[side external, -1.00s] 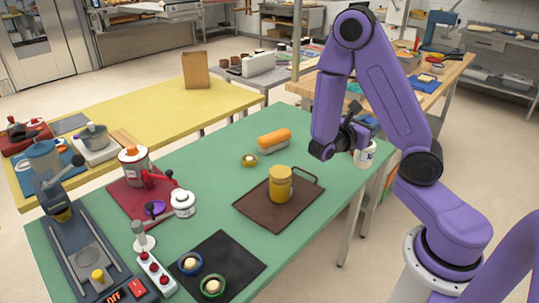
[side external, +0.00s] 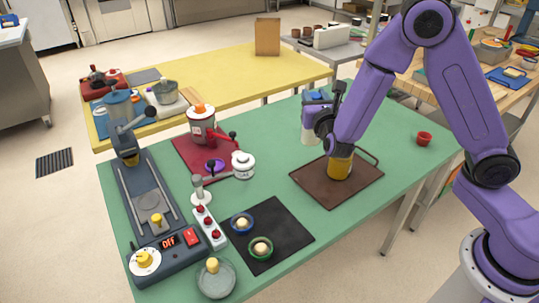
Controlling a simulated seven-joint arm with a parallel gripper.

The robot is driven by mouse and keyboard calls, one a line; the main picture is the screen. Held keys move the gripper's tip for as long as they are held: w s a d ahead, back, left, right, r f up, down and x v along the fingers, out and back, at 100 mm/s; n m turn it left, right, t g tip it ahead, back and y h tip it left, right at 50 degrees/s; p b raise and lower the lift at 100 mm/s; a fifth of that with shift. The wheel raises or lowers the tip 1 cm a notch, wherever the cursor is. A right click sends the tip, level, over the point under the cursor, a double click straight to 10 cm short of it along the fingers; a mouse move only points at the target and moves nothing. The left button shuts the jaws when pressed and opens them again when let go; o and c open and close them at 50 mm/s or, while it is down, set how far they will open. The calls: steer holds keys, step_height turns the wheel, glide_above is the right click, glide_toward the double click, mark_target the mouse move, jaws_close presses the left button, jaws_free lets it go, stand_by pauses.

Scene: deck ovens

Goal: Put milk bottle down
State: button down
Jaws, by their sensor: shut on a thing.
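The milk bottle (side external: 310,132) is white and upright, seen in the side external view behind the brown tray. My gripper (side external: 318,112) is shut on its upper part, and the arm and gripper hide its right side. The bottle's lower end shows against the green tabletop (side external: 270,180). I cannot tell whether it touches the table or hangs just above it.
A yellow jar (side external: 340,168) stands on the brown tray (side external: 325,195), its top partly hidden by my arm. A white lidded pot (side external: 243,165) is to the left. A red cup (side external: 424,139) stands at the right. Green table between pot and tray is clear.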

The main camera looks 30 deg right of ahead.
steer(key=shift+w+a+r+n+t+y, duration=0.1)
steer(key=shift+w+a+n+t+y, duration=0.15)
steer(key=shift+a, duration=0.3)
steer(key=shift+w+a+n+t+y, duration=0.15)
steer(key=shift+a+y, duration=0.2)
steer(key=shift+a, duration=0.2)
steer(key=w+a+f, duration=0.1)
steer(key=w+f, duration=1.2)
steer(key=shift+w+a, duration=0.4)
steer(key=c, duration=0.7)
jaws_free()
steer(key=shift+f, duration=0.1)
steer(key=shift+c, duration=0.2)
